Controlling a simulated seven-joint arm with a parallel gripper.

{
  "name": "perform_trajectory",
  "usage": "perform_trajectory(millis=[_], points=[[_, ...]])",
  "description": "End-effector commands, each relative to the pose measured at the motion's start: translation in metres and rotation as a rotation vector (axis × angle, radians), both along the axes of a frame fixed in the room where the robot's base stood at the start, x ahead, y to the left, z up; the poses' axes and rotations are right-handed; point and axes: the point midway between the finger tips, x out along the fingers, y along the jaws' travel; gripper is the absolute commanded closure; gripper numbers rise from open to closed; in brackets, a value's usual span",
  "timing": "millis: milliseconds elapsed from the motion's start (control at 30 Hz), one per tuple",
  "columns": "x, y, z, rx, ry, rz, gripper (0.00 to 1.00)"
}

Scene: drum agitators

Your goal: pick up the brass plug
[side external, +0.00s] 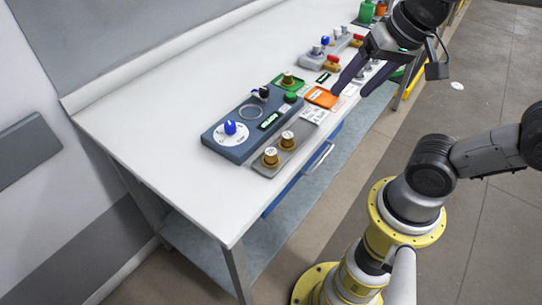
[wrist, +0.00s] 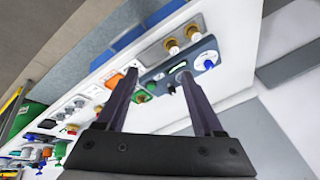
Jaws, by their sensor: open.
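Several brass-coloured pieces are in view, and I cannot tell which is the plug. Two brass cylinders with pale tops, a nearer one (side external: 270,157) and a farther one (side external: 287,140), stand upright on a grey plate (side external: 262,169) at the bench's front edge. They also show near the top of the wrist view, one (wrist: 171,46) left of the other (wrist: 192,32). Another brass piece (side external: 287,78) stands on a green plate (side external: 276,86). My gripper (side external: 351,93) is open and empty above the bench's front edge, right of these pieces. Its fingers (wrist: 156,74) show in the wrist view.
A blue-grey panel (side external: 225,151) with a blue knob (side external: 230,127) lies beside the two cylinders. An orange piece (side external: 320,97) lies close to my fingers in the side view. More fixtures crowd the far end; the bench's near-left area (side external: 170,150) is clear.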

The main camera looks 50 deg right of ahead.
Motion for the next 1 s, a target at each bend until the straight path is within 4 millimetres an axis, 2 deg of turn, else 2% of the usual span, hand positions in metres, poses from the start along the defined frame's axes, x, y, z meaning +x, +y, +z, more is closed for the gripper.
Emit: perform_trajectory(millis=[233, 400, 500, 600, 700, 833, 1000], points=[[0.054, 0.023, 0.018, 0.185, 0.168, -0.448, 0.31], [0.100, 0.055, 0.007, 0.206, 0.305, -0.669, 0.31], [0.118, 0.072, -0.005, 0.179, 0.356, -0.678, 0.31], [0.126, 0.084, -0.018, 0.150, 0.392, -0.651, 0.31], [0.126, 0.090, -0.029, 0.130, 0.416, -0.636, 0.31], [0.125, 0.092, -0.043, 0.126, 0.420, -0.629, 0.31], [0.125, 0.091, -0.075, 0.126, 0.421, -0.631, 0.31]])
